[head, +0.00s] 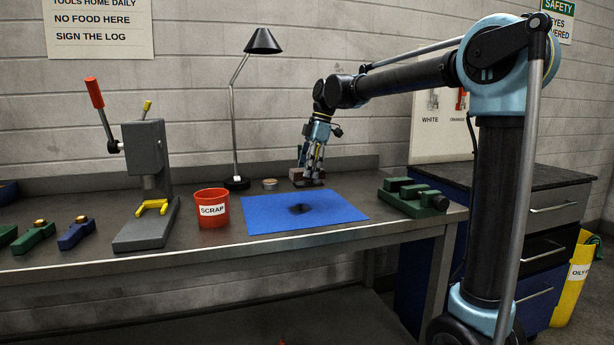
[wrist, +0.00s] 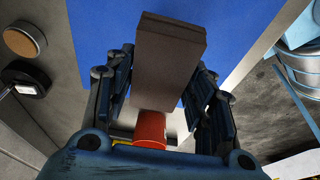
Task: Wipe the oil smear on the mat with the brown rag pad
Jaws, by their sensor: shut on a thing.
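The brown rag pad (head: 298,177) is held in my gripper (head: 312,174) near the far edge of the blue mat (head: 262,222). The oil smear (head: 301,208) is a dark patch near the middle of the mat, in front of my gripper in the head view. In the wrist view the pad (wrist: 171,50) sits between the two fingers of my gripper (wrist: 162,85), with the blue mat (wrist: 105,25) beyond it. The smear does not show in the wrist view. Whether the pad touches the bench is hard to tell.
A red scrap bin (head: 212,206) stands left of the mat, and the black lamp (head: 237,183) and a round tin (head: 270,184) stand behind it. A green block fixture (head: 413,197) is to the right. The lever press (head: 147,185) is further left.

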